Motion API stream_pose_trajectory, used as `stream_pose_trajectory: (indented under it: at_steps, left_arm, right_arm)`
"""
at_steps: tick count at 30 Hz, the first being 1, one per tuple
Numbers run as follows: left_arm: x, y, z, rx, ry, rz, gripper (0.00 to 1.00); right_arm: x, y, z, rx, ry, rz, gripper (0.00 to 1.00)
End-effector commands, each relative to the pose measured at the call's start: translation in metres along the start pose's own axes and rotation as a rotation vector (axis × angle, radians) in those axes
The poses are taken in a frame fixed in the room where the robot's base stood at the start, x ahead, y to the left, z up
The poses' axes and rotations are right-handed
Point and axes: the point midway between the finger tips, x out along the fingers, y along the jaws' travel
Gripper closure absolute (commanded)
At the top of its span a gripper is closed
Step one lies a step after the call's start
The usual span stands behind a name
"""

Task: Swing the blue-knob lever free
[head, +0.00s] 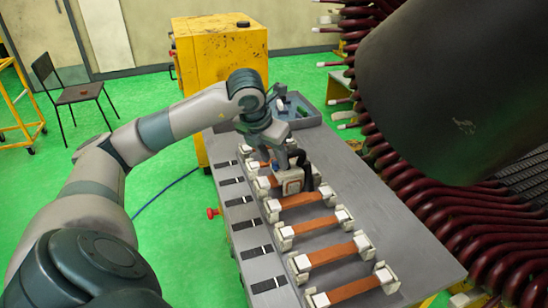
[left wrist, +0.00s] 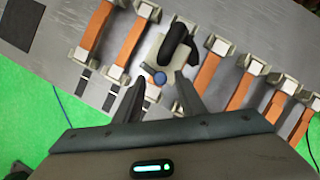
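The blue knob (left wrist: 160,78) of the lever shows in the left wrist view as a small round ball beside a pale fixture with a black curved part (left wrist: 176,42). My left gripper (left wrist: 158,84) is open, with its two dark fingers apart on either side of the knob. I see no clear contact. In the head view my left gripper (head: 268,158) reaches down over the far part of the grey bench, close to the pale fixture (head: 292,184). It mostly hides the knob and lever there. My right gripper is not in view.
Several copper-coloured bars (head: 318,228) in pale clamps line the grey bench (head: 400,215). A grey tray (head: 303,112) sits at its far end. A yellow cabinet (head: 215,60) stands behind. A red knob (head: 212,213) sticks out at the left. Dark red coils fill the right side.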

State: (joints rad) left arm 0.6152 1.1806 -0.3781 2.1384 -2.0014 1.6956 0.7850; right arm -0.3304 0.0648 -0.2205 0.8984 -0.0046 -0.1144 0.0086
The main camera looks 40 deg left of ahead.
Motion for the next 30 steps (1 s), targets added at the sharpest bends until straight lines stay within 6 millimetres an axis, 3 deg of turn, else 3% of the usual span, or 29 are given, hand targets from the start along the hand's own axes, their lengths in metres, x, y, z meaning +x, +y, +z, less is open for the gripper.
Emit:
stream_pose_trajectory:
  at_steps: [13,18,30]
  left_arm:
    - [0.009,0.0,0.0,0.001,0.0,0.001,0.63]
    - [0.009,0.0,0.0,0.001,0.0,0.001,1.0]
    - [0.01,0.002,-0.001,0.025,-0.002,-0.009,1.0]
  right_arm:
    - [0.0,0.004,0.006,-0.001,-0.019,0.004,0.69]
    - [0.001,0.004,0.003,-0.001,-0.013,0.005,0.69]
    - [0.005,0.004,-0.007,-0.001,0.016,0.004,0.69]
